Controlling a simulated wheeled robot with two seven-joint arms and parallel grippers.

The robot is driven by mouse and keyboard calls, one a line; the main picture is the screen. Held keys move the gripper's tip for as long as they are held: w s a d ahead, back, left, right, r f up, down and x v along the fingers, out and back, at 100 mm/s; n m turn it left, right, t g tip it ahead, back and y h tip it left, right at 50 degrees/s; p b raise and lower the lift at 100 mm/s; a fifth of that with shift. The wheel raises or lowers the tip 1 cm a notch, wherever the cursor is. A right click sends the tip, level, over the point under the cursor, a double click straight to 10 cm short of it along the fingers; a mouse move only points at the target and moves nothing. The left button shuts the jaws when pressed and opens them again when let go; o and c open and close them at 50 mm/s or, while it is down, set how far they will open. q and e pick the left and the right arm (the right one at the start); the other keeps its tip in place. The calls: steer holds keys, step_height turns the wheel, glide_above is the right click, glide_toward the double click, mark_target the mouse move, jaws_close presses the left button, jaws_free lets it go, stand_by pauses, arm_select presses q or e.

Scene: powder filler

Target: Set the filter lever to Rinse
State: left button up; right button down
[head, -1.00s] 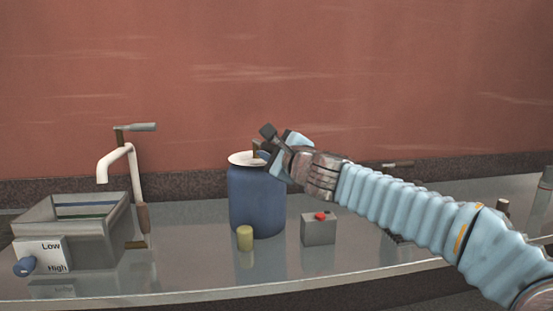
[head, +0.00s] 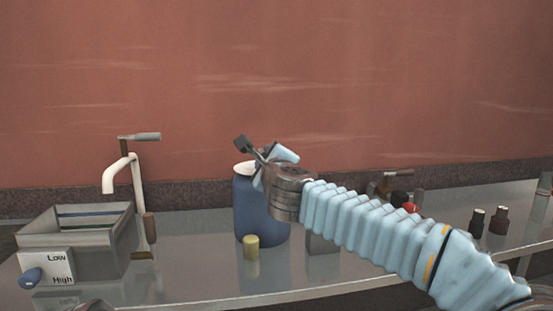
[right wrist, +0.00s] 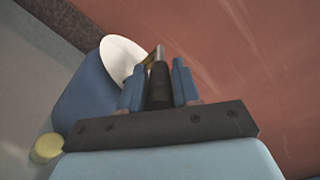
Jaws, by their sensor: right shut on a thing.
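The filter appears to be the blue canister (head: 249,208) with a white top, standing on the counter. A dark lever (head: 242,143) sticks up over its top and leans left. My right gripper (head: 270,158) is at the canister's upper right, shut on the lever. In the right wrist view, the lever's dark grip (right wrist: 159,88) sits between the two blue fingers, with the white top (right wrist: 120,58) behind it. No Rinse marking can be read. The lever's base is partly hidden by my gripper. My left gripper is not in view.
A yellow cylinder (head: 251,246) stands in front of the canister. A grey box (head: 320,243) is partly behind my right arm. A sink (head: 75,238) with a white tap (head: 137,180) and a Low/High panel (head: 48,268) is at left. Small bottles (head: 499,220) stand at right.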

steer(key=c, duration=0.8)
jaws_free()
steer(key=v, duration=1.3)
steer(key=shift+s+b, duration=0.3)
steer(key=shift+s, duration=0.1)
steer(key=shift+f, duration=0.1)
